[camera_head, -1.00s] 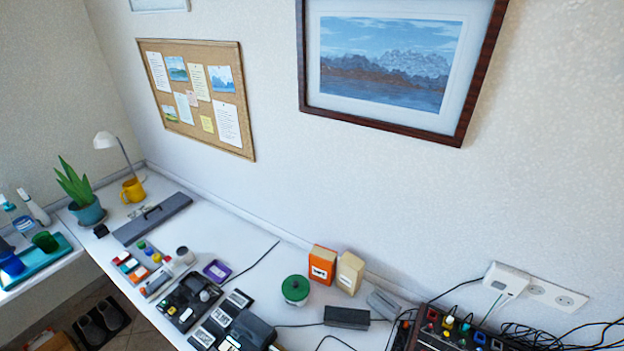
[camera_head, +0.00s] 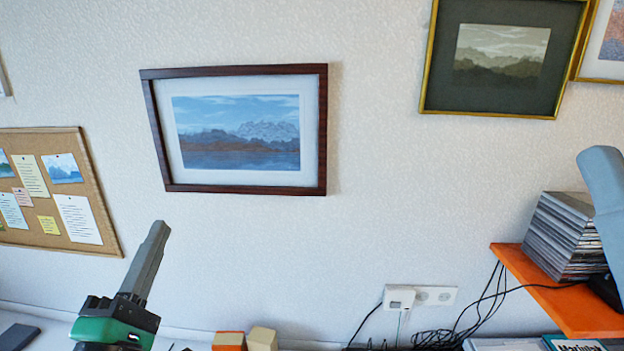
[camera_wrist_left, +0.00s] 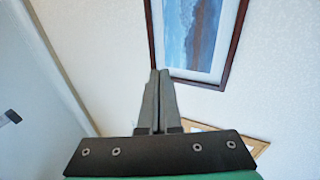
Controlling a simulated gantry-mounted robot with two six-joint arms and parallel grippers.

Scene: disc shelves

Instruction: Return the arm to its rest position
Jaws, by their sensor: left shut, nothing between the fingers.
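My left gripper (camera_head: 158,230) rises from the lower left of the head view, with a green and black body and grey fingers pointing up. It stands in front of the white wall, between the cork board and the dark-framed picture as seen. In the left wrist view its two fingers (camera_wrist_left: 159,76) are together with nothing between them. My right gripper is not in view.
The dark-framed landscape picture (camera_head: 236,130) hangs on the wall, left of a gold-framed one (camera_head: 500,55). The cork board (camera_head: 105,215) is at left. An orange shelf (camera_head: 560,295) bearing a stack of discs (camera_head: 555,235) is at right. Cables hang near the socket (camera_head: 420,297).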

